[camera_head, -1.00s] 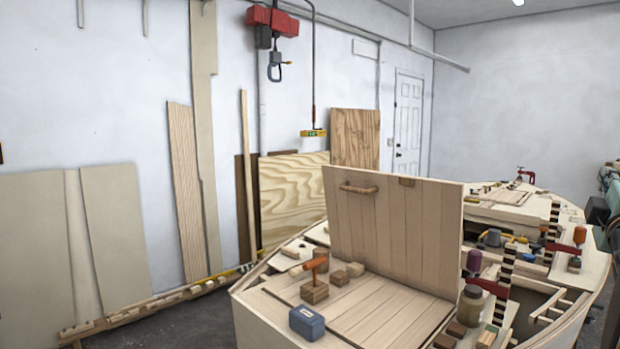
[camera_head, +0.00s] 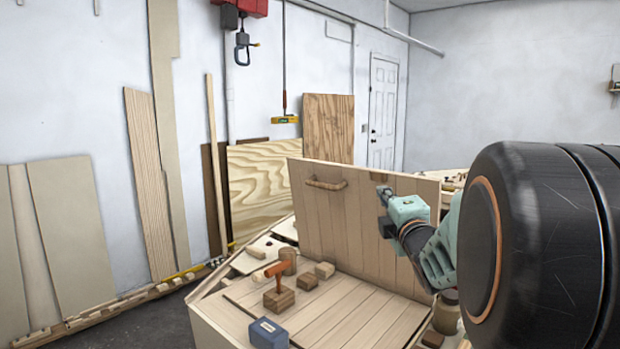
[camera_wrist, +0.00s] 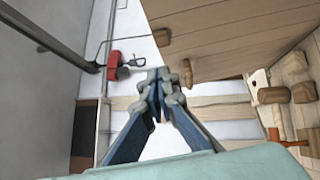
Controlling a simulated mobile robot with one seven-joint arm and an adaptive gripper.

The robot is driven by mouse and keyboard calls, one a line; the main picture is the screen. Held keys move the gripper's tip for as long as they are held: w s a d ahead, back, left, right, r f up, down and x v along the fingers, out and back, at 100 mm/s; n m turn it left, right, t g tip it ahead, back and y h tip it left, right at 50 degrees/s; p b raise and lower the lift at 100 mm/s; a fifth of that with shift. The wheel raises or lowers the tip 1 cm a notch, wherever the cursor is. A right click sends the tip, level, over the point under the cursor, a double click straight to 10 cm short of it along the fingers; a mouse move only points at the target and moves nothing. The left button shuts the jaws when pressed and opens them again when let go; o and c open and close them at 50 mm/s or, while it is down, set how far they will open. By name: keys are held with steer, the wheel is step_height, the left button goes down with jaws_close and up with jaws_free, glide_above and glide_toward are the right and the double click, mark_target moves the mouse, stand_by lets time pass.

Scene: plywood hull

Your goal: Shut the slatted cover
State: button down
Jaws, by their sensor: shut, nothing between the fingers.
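The slatted cover (camera_head: 330,222) stands upright on the plywood hull, with a wooden bar handle (camera_head: 326,184) high on its facing side. It also shows at the upper right of the wrist view (camera_wrist: 235,38). My gripper (camera_head: 384,192) is in front of the cover's upper part, right of the handle. In the wrist view my gripper's fingers (camera_wrist: 158,78) are together with nothing between them, beside the cover's edge. I cannot tell whether they touch it. My arm hides the cover's right part.
Boards (camera_head: 70,225) lean on the left wall. A red hoist (camera_head: 240,7) hangs above.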

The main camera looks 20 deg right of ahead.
mark_target(382, 174)
steer(key=w+d, duration=0.1)
steer(key=w, duration=0.1)
steer(key=w+d+r, duration=0.1)
steer(key=w, duration=0.2)
steer(key=w+d+p, duration=0.1)
steer(key=w+d, duration=0.1)
steer(key=shift+w+r, duration=0.15)
steer(key=shift+w+d, duration=0.25)
steer(key=shift+w, duration=0.05)
steer(key=shift+d+r, duration=0.1)
steer(key=shift+r, duration=0.05)
